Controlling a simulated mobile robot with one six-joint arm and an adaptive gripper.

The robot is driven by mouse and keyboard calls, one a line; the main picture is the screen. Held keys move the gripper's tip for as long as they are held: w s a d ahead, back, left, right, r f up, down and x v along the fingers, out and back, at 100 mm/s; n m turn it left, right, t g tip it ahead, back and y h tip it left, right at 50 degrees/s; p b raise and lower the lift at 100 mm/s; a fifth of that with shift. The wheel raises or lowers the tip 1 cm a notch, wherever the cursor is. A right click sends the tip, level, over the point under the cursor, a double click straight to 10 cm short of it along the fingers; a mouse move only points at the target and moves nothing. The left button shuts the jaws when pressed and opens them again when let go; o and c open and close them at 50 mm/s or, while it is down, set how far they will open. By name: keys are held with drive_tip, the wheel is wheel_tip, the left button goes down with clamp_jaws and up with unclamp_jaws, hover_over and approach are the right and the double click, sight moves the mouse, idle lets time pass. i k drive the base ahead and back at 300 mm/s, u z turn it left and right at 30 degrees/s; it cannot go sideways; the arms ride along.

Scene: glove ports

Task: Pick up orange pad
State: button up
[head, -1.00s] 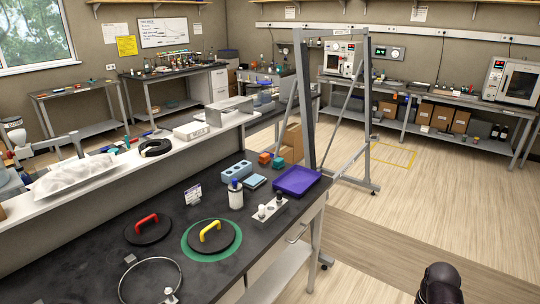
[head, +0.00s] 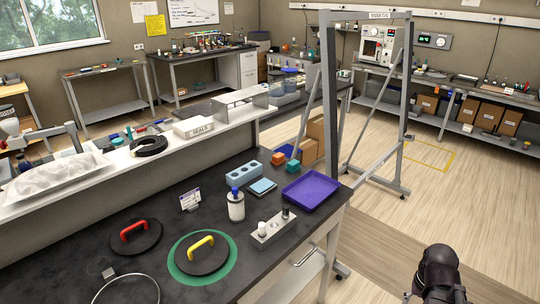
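A small orange block-like piece (head: 278,158), the only orange thing I make out on the near bench, lies toward the back right of the black bench top (head: 150,197). I take it as the orange pad, though it is too small to tell its exact shape. A teal piece (head: 292,167) lies just to its right and in front. A dark rounded part of my arm shows at the bottom right, well away from the orange piece. My gripper's fingers are not visible.
Near the orange piece are a blue holed block (head: 243,174), light-blue pads (head: 262,187) and a purple tray (head: 311,188). A white bottle (head: 236,207) and lids with red (head: 134,229) and yellow handles (head: 201,246) stand nearer. A grey frame (head: 399,100) rises behind. Floor at right is clear.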

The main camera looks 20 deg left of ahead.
sight(278, 159)
drive_tip(key=u, duration=0.5)
drive_tip(key=i, duration=0.7)
drive_tip(key=u, duration=0.35)
